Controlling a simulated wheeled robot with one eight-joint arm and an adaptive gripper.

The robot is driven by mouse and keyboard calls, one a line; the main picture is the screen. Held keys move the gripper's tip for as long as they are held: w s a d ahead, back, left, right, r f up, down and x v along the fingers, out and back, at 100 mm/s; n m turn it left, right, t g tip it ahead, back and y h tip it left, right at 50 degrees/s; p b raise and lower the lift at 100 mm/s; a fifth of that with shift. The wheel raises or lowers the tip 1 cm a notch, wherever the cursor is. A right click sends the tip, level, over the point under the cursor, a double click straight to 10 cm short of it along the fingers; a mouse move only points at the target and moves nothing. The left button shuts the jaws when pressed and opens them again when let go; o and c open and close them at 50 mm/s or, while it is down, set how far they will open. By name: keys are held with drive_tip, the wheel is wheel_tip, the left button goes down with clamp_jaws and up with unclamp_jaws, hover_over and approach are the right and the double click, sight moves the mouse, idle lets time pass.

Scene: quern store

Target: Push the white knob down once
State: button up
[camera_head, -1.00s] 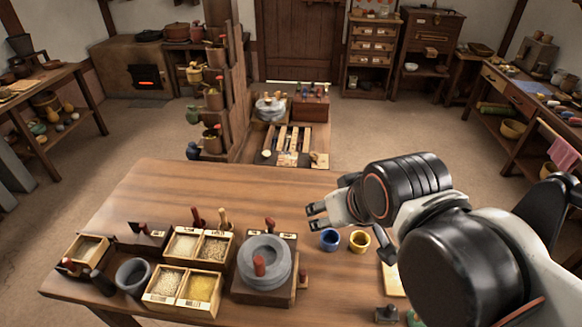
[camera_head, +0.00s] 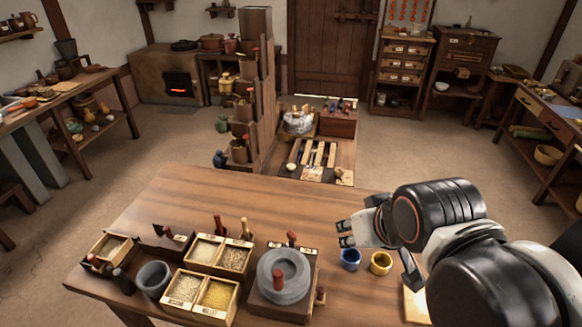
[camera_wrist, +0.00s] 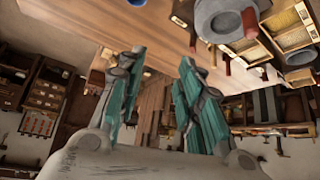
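I cannot make out a white knob for certain. A small pale round thing (camera_head: 291,167) shows at the left of the low bench (camera_head: 346,160) on the floor beyond the table, too small to identify. My gripper (camera_head: 345,235) is over the right part of the wooden table, behind the blue cup (camera_head: 350,260) and the yellow cup (camera_head: 381,263). It is open and empty. In the wrist view its two teal-lined fingers (camera_wrist: 155,80) stand apart with nothing between them.
The table (camera_head: 190,205) holds a stone quern (camera_head: 284,290) with a red handle, grain boxes (camera_head: 217,297) and a grey mortar (camera_head: 153,280). A stepped wooden tower (camera_head: 256,70) stands behind it. The table's back half is clear, with open floor on both sides.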

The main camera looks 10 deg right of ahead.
clamp_jaws()
idle(1.0)
